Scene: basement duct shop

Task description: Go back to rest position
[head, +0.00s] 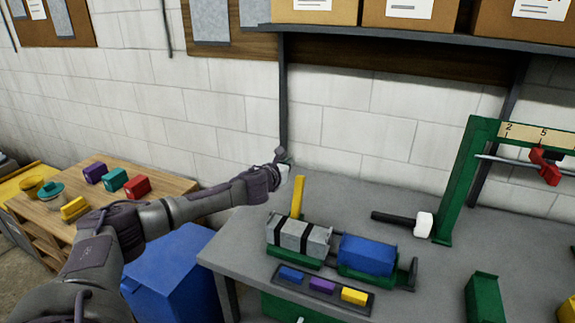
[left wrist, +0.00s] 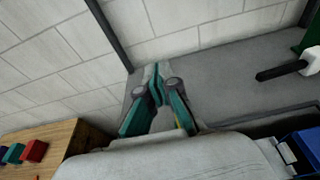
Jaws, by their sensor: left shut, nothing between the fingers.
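My left gripper (head: 281,160) is raised above the back left corner of the grey workbench (head: 360,195). In the left wrist view the left gripper (left wrist: 155,75) has its fingers together with nothing between them. It is apart from the objects on the bench. My right gripper shows in neither view.
The bench bears a grey block with black bands (head: 299,238), a blue block (head: 367,254), a tray of coloured blocks (head: 322,291), a hammer (head: 405,222) and a green frame (head: 460,180). A blue bin (head: 175,275) stands beside a wooden table (head: 160,186). A shelf (head: 400,37) overhangs.

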